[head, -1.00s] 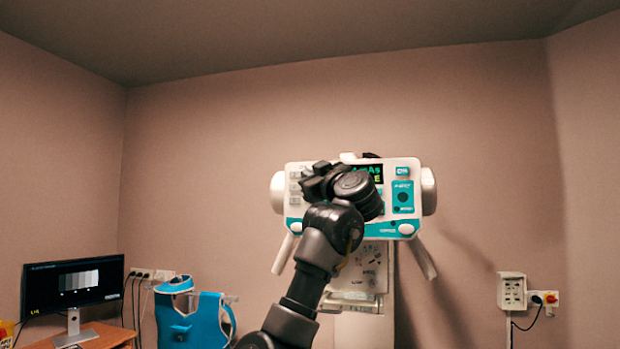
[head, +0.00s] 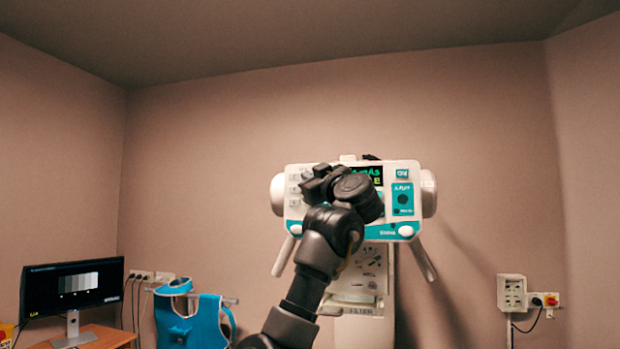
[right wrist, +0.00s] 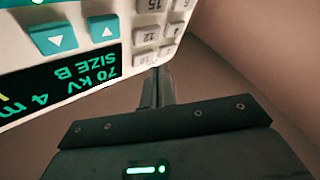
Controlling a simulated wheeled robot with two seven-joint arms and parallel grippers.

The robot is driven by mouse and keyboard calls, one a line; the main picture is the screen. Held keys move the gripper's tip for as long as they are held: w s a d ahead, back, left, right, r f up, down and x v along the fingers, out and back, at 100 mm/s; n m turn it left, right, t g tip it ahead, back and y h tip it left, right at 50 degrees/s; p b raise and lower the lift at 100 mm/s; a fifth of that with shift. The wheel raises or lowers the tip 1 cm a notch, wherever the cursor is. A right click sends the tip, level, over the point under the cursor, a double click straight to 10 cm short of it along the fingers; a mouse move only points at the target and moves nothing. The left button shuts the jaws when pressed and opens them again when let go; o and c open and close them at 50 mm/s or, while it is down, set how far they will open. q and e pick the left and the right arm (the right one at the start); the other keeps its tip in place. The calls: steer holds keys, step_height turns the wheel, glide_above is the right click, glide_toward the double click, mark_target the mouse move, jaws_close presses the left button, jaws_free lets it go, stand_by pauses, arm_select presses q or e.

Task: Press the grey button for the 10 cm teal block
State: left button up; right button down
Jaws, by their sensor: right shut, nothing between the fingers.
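The white and teal control panel (head: 402,170) is on the machine's head by the back wall. My right gripper (head: 308,184) is in front of its left half, shut and empty, hiding part of the keys and display. In the right wrist view the panel appears upside down. The shut fingertips (right wrist: 154,72) are close to the lowest grey keys in that picture. A grey key marked 12 (right wrist: 147,35) and one marked 15 (right wrist: 153,5) show above. The key nearest the fingertips (right wrist: 140,60) looks like 10, but its label is faint. I cannot tell whether the fingertips touch it.
Teal arrow keys (right wrist: 53,38) and a lit display (right wrist: 62,78) reading 70 kV and SIZE B lie beside the grey keys. A monitor (head: 72,287) stands on a desk at left, near a blue vest (head: 190,318). Wall sockets (head: 512,293) are at right.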

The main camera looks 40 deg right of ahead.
stand_by(0.9)
steer(key=shift+w+d+b, duration=0.2)
steer(key=shift+d+b, duration=0.2)
steer(key=shift+w+d, duration=0.25)
stand_by(0.7)
steer(key=shift+s+b, duration=0.1)
steer(key=shift+b, duration=0.2)
steer(key=shift+s+a+b, duration=0.3)
steer(key=shift+s+a, duration=0.1)
steer(key=shift+a, duration=0.25)
steer(key=shift+s+a+b, duration=0.3)
steer(key=shift+s+a, duration=0.4)
steer(key=shift+a, duration=0.35)
steer(key=shift+s+a+b, duration=0.25)
steer(key=shift+s+a, duration=0.45)
steer(key=shift+a, duration=0.3)
